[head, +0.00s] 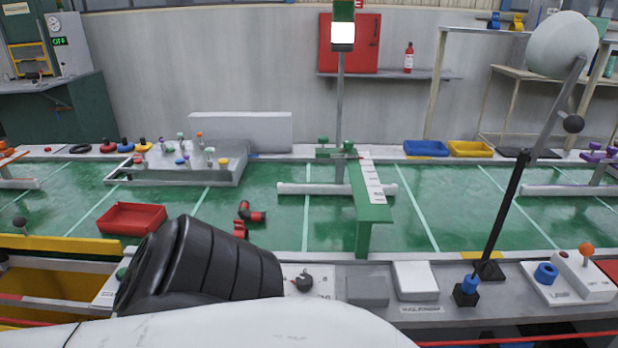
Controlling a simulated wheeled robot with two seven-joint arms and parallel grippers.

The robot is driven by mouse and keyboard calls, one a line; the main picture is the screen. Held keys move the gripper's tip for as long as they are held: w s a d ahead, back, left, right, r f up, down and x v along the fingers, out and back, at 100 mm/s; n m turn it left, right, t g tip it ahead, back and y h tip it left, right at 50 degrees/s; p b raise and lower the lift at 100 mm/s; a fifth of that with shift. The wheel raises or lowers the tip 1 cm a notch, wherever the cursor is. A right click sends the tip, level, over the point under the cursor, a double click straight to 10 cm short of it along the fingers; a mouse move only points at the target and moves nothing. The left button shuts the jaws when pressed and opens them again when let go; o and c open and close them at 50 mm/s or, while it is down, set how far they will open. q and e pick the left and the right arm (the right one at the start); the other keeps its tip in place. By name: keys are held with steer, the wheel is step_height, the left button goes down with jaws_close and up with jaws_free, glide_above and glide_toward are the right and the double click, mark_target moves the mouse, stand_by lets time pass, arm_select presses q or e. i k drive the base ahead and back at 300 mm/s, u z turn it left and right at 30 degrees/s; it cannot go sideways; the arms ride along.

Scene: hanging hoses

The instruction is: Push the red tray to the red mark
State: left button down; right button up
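The red tray (131,218) is a shallow open box and looks empty. It lies on the green surface at the left of the head view, just behind the yellow rail. A red patch (609,269) shows at the right edge of the picture, cut off by it. I cannot tell whether this is the red mark. Neither of my grippers can be made out. Black ribbed and white parts of mine fill the lower left and bottom middle, hiding part of the near edge.
Red and black pipe pieces (251,213) lie right of the tray. A grey block with coloured knobs (190,170) stands behind it. A green stand (373,213) crosses the middle. Blue (425,148) and yellow (470,148) trays sit at the back right. A dark slanted lever (507,205) rises at right.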

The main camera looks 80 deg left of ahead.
mark_target(125, 218)
steer(key=z, duration=0.35)
steer(key=k, duration=2.15)
steer(key=u, duration=0.3)
